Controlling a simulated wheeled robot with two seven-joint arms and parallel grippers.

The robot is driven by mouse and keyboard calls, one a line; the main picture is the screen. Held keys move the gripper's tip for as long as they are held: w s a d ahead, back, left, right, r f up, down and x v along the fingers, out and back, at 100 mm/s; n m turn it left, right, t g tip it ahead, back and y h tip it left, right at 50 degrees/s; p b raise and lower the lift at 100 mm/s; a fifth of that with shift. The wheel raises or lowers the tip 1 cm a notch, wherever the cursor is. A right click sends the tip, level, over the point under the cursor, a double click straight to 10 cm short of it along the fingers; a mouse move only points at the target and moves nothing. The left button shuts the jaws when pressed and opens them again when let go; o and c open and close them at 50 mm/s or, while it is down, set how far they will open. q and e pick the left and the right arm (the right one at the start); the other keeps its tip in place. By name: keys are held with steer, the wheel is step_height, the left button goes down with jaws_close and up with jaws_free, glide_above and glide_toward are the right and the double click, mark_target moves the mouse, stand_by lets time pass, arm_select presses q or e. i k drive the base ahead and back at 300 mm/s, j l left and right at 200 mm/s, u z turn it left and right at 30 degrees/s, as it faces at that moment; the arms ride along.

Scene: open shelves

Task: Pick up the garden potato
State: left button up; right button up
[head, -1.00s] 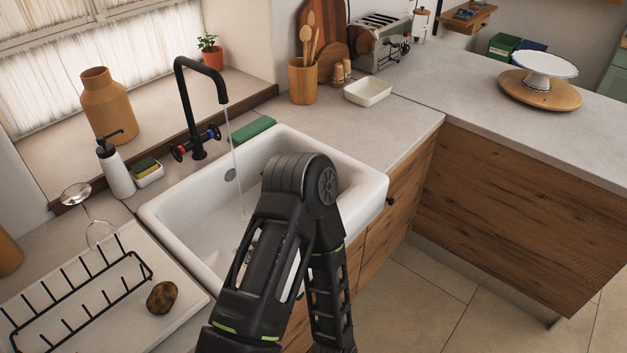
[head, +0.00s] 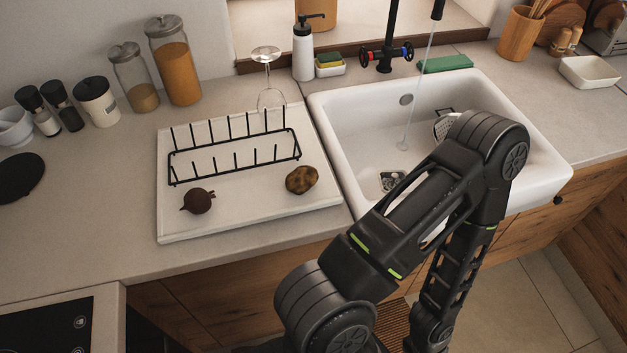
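The garden potato (head: 302,180), a brown, mottled, lumpy shape, lies on the front right of the white draining board (head: 250,220), just in front of the black wire rack (head: 235,155). Nothing touches or covers it. No gripper fingers show in the head view, so I cannot see whether either gripper is open or shut.
A dark beet-like vegetable (head: 198,201) lies left of the potato on the board. A wine glass (head: 267,75) stands behind the rack. The white sink (head: 335,125) with running water is to the right. Jars (head: 175,70) line the back left.

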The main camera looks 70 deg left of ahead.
mark_target(303, 178)
steer(key=u, duration=2.5)
